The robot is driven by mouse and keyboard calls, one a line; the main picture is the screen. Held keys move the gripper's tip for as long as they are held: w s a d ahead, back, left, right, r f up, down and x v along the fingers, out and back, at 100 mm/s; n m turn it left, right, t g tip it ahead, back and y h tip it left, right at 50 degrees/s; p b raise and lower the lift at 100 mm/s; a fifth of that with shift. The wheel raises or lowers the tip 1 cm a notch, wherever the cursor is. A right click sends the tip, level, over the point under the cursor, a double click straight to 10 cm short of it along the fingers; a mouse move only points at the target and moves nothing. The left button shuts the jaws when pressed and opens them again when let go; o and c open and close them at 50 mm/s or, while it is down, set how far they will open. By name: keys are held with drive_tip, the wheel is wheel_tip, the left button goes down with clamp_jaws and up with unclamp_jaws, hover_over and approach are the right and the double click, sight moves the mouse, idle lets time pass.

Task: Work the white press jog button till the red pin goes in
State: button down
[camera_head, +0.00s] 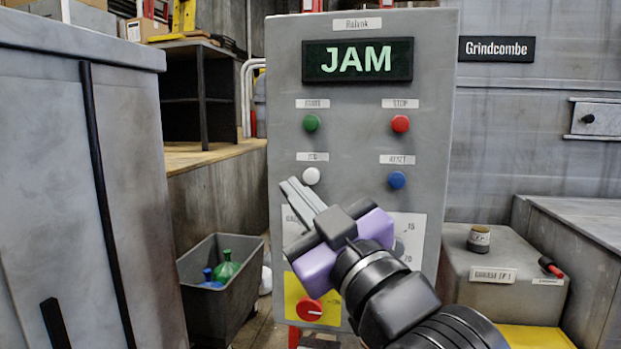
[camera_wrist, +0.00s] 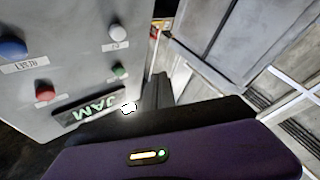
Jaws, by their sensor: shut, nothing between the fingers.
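The white jog button (camera_head: 311,175) sits on the grey control panel (camera_head: 355,100), under a small white label. It also shows in the wrist view (camera_wrist: 117,32). My gripper (camera_head: 289,186) is shut and empty. In the head view its tips appear just left of and slightly below the white button; whether they touch the panel I cannot tell. In the wrist view the dark fingers (camera_wrist: 163,88) appear apart from the button. A red pin (camera_head: 555,271) sticks out of a black holder on top of a grey box (camera_head: 500,290) at the right. The display (camera_head: 357,60) reads JAM.
A green button (camera_head: 311,123), a red button (camera_head: 401,124) and a blue reset button (camera_head: 397,180) are on the same panel. My arm partly covers a dial (camera_head: 418,238). A red knob (camera_head: 309,310) sits on yellow below. A grey bin (camera_head: 215,310) stands at lower left.

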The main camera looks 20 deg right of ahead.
sight(313, 184)
drive_tip(key=shift+w+d+f+g, duration=0.1)
drive_tip(key=shift+w+f+g, duration=0.15)
drive_tip(key=shift+f, duration=0.25)
drive_tip(key=shift+w+d+b, duration=0.25)
drive_tip(key=shift+w+d, duration=0.6)
drive_tip(key=shift+w, duration=0.3)
drive_tip(key=shift+w+d+b, duration=0.25)
drive_tip(key=shift+w+d, duration=0.65)
drive_tip(key=shift+w, duration=0.3)
drive_tip(key=shift+w+d+b, duration=0.25)
drive_tip(key=shift+w+d, duration=0.6)
drive_tip(key=shift+w, duration=0.3)
drive_tip(key=shift+w+d, duration=0.1)
drive_tip(key=shift+w, duration=0.05)
drive_tip(key=shift+w+d, duration=0.15)
drive_tip(key=shift+w, duration=0.05)
drive_tip(key=shift+w+d, duration=0.3)
drive_tip(key=shift+w, duration=0.1)
idle(1.6)
idle(0.7)
drive_tip(key=shift+s+a, duration=0.55)
drive_tip(key=shift+s, duration=0.2)
